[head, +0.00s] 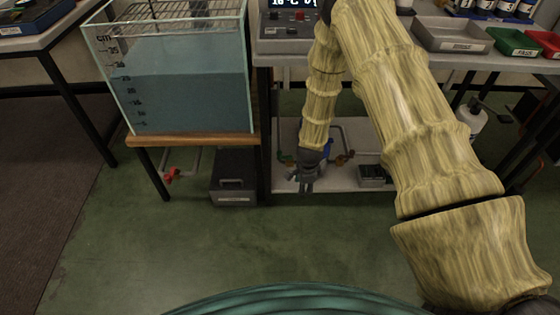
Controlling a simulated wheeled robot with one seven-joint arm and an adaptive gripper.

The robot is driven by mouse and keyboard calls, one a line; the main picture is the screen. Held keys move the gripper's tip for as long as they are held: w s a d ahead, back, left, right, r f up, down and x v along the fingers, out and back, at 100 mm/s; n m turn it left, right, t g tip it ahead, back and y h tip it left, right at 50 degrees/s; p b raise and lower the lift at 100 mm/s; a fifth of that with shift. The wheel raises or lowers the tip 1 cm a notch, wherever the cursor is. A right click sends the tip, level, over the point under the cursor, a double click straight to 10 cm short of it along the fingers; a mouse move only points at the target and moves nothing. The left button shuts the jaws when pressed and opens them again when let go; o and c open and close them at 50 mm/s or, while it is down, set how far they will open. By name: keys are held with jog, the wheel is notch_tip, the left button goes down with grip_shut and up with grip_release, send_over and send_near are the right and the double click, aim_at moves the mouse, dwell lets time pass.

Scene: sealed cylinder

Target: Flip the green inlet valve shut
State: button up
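The green inlet valve (286,158) shows as a small green handle on pipework on the low shelf under the bench, just left of my wrist. My gripper (306,187) is dark and points down in front of the shelf, a little right of and below the green handle. It is too small and dark to tell whether its fingers are apart or together. I cannot tell whether it touches the pipework. Part of a blue object (328,148) shows behind my wrist; the rest is hidden.
An orange-brown valve (345,157) sits on piping right of my wrist. A water tank (180,95) stands on a wooden-edged stand at left, with a red handle (172,175) below. A dark box (234,178) stands on the floor. The green floor in front is clear.

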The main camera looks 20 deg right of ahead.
jog(key=w+f+m+y+b, duration=0.1)
jog(key=w+m+b, duration=0.45)
jog(key=w, duration=0.65)
jog(key=m+t+y+b, duration=0.1)
jog(key=m+t+b, duration=0.1)
jog(key=m+b, duration=0.3)
send_near(279, 152)
jog(key=b+x, duration=0.4)
jog(key=x, duration=0.4)
jog(key=shift+w+f, duration=0.1)
jog(key=shift+f, duration=0.3)
grip_shut()
